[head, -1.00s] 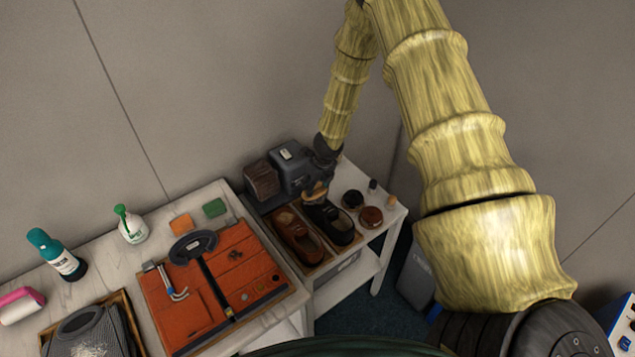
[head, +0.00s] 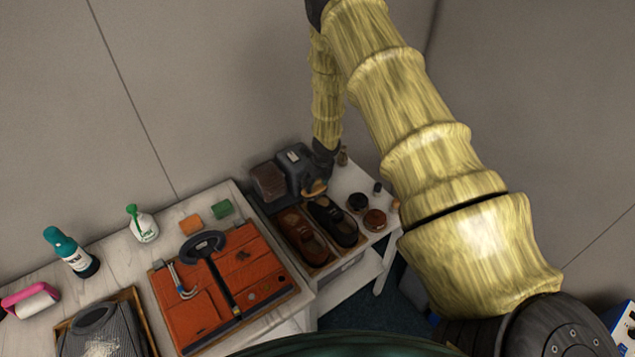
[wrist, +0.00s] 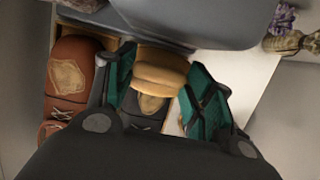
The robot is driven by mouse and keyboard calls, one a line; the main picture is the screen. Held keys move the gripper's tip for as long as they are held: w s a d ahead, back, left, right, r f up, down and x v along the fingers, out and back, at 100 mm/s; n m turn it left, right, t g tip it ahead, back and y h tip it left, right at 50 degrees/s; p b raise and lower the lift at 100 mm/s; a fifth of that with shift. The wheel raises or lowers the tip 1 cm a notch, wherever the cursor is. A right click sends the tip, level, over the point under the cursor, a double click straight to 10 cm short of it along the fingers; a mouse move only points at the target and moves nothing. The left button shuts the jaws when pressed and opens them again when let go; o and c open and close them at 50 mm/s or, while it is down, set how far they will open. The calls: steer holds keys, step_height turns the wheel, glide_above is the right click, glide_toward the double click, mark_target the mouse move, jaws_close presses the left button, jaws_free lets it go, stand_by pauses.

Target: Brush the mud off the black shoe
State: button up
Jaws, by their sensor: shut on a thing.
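The black shoe (head: 338,226) lies in a wooden tray on the small white stand, right of a brown shoe (head: 302,236). My gripper (head: 318,180) is above the shoe's far end. It is shut on a tan wooden brush (head: 315,189). In the wrist view the brush (wrist: 160,70) sits between the teal fingers of my gripper (wrist: 160,86). The black shoe (wrist: 150,107) shows below it, partly hidden by the brush and gripper. I cannot tell whether the brush touches the shoe. No mud can be made out.
A dark grey machine (head: 297,167) stands close behind my gripper. Round tins (head: 375,220) and small bottles stand to the right. At left, a table holds an orange board (head: 228,290), sponges (head: 222,209), bottles (head: 70,250) and a wooden tray with a grey item.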

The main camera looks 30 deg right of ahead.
mark_target(320, 192)
steer(key=shift+f, duration=0.15)
steer(key=shift+s+d+f+b, duration=0.1)
steer(key=shift+s+b, duration=0.05)
steer(key=shift+b, duration=0.25)
steer(key=shift+s+b, duration=0.25)
steer(key=shift+b, duration=0.05)
steer(key=s+b, duration=0.2)
steer(key=b, duration=0.1)
steer(key=shift+s+d, duration=0.1)
steer(key=shift+s, duration=0.25)
steer(key=shift+s+b, duration=0.4)
steer(key=shift+b, duration=0.1)
steer(key=shift+s+b, duration=0.55)
steer(key=shift+b, duration=0.25)
steer(key=shift+s+d+b, duration=0.1)
steer(key=shift+s+b, duration=1)
steer(key=shift+s, duration=0.05)
steer(key=shift+c, duration=0.3)
steer(key=shift+s+r+b, duration=0.3)
steer(key=shift+s, duration=0.25)
